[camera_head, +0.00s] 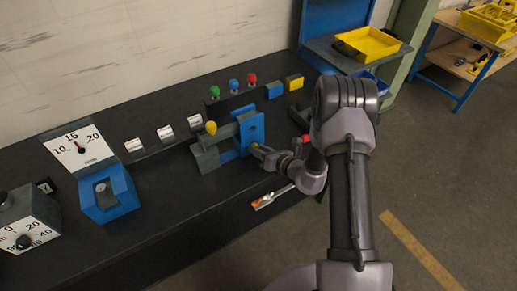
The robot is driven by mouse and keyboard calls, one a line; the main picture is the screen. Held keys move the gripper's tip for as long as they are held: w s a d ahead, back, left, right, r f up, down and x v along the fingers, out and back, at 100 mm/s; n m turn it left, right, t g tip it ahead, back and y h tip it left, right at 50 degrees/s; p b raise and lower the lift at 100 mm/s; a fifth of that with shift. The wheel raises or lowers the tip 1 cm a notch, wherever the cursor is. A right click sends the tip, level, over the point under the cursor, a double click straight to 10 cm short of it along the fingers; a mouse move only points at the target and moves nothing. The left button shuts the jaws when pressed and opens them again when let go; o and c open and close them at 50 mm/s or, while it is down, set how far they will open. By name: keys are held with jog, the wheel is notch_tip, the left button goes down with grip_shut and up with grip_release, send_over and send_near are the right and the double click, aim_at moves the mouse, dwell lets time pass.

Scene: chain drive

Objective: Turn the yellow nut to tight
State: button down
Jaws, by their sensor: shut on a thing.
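The yellow nut (256,146) shows as a small yellow bit at the right side of the blue bracket (252,128) on the dark bench. My gripper (262,150) is at that spot, reaching in from the right, shut on the nut. The gripper and wrist hide most of the nut. How far the nut is turned cannot be seen. A yellow knob (211,128) stands upright on the grey block left of the bracket.
Green (214,91), blue (233,85) and red (252,78) knobs stand on a rail behind. A tool with an orange part (264,202) lies near the bench's front edge. A dial gauge (82,148) and a blue fixture (107,194) stand left.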

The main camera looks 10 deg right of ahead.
jog(key=shift+m+y, duration=0.3)
jog(key=shift+m, duration=0.1)
dwell(0.4)
jog(key=c, duration=1.1)
grip_release()
jog(key=shift+s+d, duration=0.1)
jog(key=p+v, duration=0.3)
jog(key=v, duration=1.4)
jog(key=shift+s+d+f, duration=0.1)
jog(key=shift+d, duration=0.05)
